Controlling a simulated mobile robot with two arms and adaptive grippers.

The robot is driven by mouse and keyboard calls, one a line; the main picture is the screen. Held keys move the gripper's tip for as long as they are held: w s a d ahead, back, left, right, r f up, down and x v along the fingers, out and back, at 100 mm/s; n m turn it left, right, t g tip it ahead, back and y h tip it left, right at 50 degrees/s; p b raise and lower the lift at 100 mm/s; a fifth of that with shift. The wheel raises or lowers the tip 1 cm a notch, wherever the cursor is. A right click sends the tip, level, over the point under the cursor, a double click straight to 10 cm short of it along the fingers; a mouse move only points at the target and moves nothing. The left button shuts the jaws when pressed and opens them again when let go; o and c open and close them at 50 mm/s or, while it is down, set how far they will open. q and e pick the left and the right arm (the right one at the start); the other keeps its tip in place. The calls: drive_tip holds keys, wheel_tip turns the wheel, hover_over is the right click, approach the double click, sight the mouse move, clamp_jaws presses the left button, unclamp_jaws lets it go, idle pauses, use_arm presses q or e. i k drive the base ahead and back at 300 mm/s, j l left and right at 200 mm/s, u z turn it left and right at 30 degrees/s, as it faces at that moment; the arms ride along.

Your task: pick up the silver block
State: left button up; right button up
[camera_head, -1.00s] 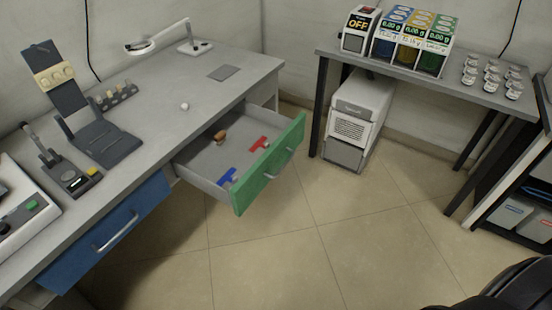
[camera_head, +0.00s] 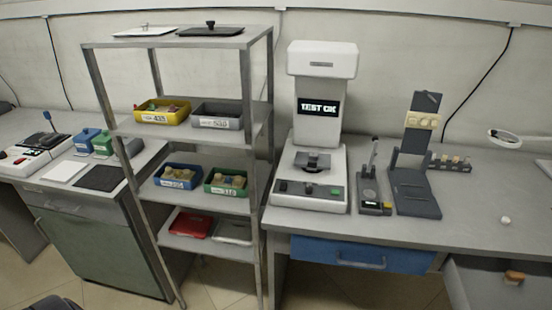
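I cannot make out a clear silver block in the head view. A dark grey block-like part (camera_head: 313,161) sits on the white test machine (camera_head: 322,120), whose screen reads "TEST OK"; I cannot tell whether it is separate from the machine. A small whitish round thing (camera_head: 505,220) lies on the right bench. The metal rack's bins hold several small pieces too small to tell apart. Neither of my grippers is in view.
The metal rack (camera_head: 200,135) holds a yellow bin (camera_head: 153,119), grey bin (camera_head: 217,123), blue bin (camera_head: 178,184) and green bin (camera_head: 226,190). A drawer (camera_head: 465,290) stands open at lower right. The blue drawer (camera_head: 362,255) is shut. The left bench (camera_head: 20,125) carries another device.

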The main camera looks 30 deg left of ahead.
sight(313, 156)
drive_tip(key=u, duration=0.7)
drive_tip(key=i+l, duration=0.1)
drive_tip(key=i+j+u, duration=0.05)
drive_tip(key=i, duration=0.05)
